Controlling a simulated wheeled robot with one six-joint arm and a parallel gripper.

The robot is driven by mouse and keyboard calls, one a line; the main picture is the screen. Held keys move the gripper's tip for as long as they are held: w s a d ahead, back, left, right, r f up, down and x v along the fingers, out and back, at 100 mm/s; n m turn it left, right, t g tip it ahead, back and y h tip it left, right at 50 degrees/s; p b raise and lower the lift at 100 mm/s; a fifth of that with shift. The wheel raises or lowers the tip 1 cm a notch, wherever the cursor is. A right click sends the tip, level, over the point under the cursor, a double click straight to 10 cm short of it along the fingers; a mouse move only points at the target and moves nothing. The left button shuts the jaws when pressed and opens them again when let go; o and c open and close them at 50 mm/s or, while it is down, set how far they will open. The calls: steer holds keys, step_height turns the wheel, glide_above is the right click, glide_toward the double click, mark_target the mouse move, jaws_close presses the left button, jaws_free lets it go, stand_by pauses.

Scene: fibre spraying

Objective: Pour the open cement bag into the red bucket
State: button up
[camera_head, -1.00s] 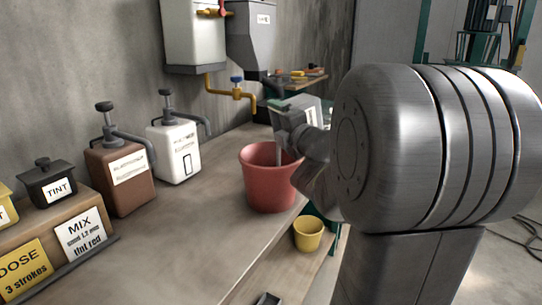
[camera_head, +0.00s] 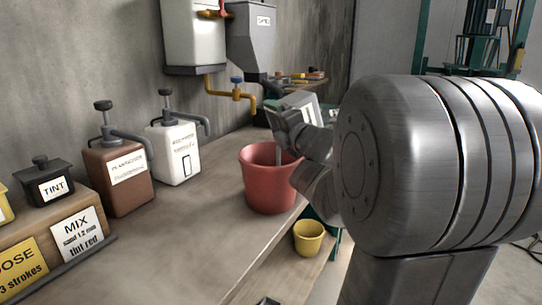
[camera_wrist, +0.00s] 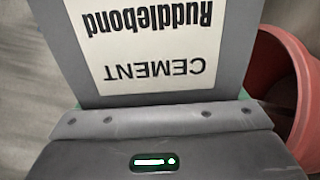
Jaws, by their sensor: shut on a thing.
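The grey cement bag (camera_wrist: 150,85) fills the upper middle of the wrist view, its white CEMENT label upside down. In the head view the bag (camera_head: 302,103) is tilted above the right rim of the red bucket (camera_head: 268,190). My gripper (camera_head: 300,135) is shut on the bag, and my arm hides part of both. A thin grey strip runs down into the bucket; I cannot tell whether it is falling cement. The bucket stands upright on the bench, and its rim and inner wall (camera_wrist: 290,85) show at the right of the wrist view. The bag's mouth is hidden.
A brown pump container (camera_head: 120,175) and a white one (camera_head: 175,150) stand left of the bucket, with a TINT pot (camera_head: 50,185) further left. A small yellow bucket (camera_head: 308,238) sits lower, beyond the bench edge.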

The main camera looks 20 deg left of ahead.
steer(key=shift+s+a+n+b, duration=0.15)
steer(key=shift+n+b, duration=0.35)
steer(key=shift+b, duration=0.2)
